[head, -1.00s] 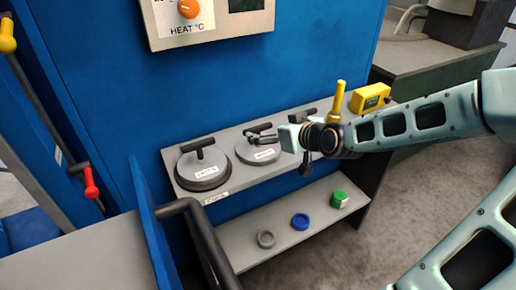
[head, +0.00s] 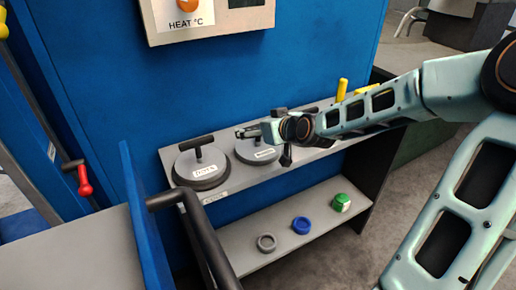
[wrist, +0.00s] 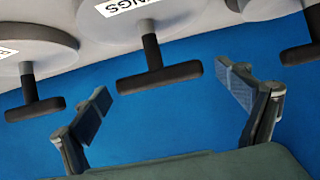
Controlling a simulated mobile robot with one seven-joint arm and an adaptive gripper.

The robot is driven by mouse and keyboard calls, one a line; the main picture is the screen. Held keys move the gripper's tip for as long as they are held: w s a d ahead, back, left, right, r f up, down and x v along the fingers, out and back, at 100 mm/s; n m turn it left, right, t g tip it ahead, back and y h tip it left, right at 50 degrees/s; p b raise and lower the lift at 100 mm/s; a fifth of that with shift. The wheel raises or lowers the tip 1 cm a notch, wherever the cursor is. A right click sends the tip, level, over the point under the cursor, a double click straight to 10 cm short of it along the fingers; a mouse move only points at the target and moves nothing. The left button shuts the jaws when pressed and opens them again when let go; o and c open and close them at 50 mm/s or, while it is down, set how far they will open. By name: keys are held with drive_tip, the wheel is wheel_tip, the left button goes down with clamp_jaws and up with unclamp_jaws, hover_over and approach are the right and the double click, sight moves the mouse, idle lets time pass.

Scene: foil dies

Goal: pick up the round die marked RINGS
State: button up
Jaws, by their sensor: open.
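Several grey round dies with black T-handles stand on the upper shelf. In the head view, the left die (head: 203,175) shows its label, too small to read surely. The middle die (head: 245,151) is partly behind my gripper (head: 247,132), and its label is unreadable. Another die (wrist: 40,42) is at the left.
The lower shelf (head: 270,225) holds a grey ring, a blue round piece (head: 301,225) and a green piece (head: 341,202). A blue wall (head: 260,70) rises behind. A dark rail (head: 205,240) and blue panel (head: 145,215) stand at front left.

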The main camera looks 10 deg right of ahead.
drive_tip(key=shift+w+a+f, duration=0.1)
drive_tip(key=shift+w+f, duration=0.05)
drive_tip(key=shift+w, duration=0.15)
drive_tip(key=shift+c, duration=0.7)
drive_tip(key=c, duration=2)
drive_tip(key=shift+w, duration=0.1)
drive_tip(key=shift+c, duration=0.2)
